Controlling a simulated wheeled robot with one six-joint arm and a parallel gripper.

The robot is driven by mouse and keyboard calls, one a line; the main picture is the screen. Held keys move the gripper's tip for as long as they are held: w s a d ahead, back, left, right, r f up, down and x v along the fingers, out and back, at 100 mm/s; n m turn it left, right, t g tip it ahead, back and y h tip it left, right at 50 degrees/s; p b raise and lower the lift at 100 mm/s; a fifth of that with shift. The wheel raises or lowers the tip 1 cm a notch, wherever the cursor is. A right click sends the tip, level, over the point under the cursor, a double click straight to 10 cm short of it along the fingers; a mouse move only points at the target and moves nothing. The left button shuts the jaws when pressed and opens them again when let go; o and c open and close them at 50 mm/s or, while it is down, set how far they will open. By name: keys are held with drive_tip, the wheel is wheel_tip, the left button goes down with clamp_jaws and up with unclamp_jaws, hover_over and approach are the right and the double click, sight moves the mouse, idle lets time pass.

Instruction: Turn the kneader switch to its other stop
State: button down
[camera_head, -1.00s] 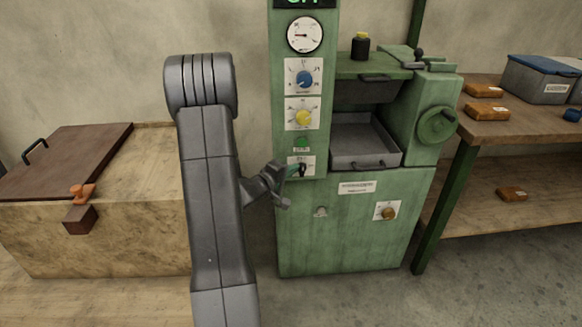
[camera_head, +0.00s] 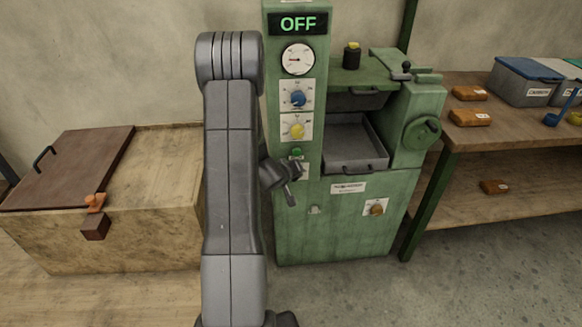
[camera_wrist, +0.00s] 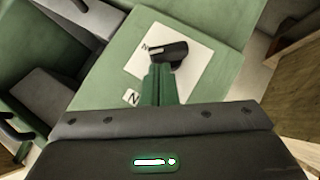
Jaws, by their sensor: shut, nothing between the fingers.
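The kneader switch (camera_wrist: 169,53) is a black lever knob on a white plate on the green panel. In the wrist view it lies slanted across the plate, beside an "N" mark. My gripper (camera_wrist: 161,72) is shut and empty. Its green fingertips are right at the lower side of the knob; I cannot tell whether they touch it. In the head view my gripper (camera_head: 294,172) is at the lower part of the control column and hides the switch. The display (camera_head: 298,24) above reads OFF in green letters.
Above the switch are a gauge (camera_head: 298,59), a blue knob (camera_head: 298,98), a yellow knob (camera_head: 296,131) and a green button (camera_head: 296,152). A grey tray (camera_head: 352,140) is to the right. A wooden chest (camera_head: 165,180) stands left, a table with boxes (camera_head: 530,85) right.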

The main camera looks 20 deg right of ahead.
drive_tip(key=shift+s+d+m+y, duration=0.15)
drive_tip(key=shift+d+m+y, duration=0.5)
drive_tip(key=shift+y, duration=0.45)
drive_tip(key=shift+d, duration=0.2)
drive_tip(key=shift+r, duration=0.1)
drive_tip(key=shift+r+p, duration=0.8)
drive_tip(key=shift+p, duration=0.05)
drive_tip(key=p+v, duration=0.3)
drive_tip(key=v, duration=1.1)
drive_tip(key=shift+f, duration=0.2)
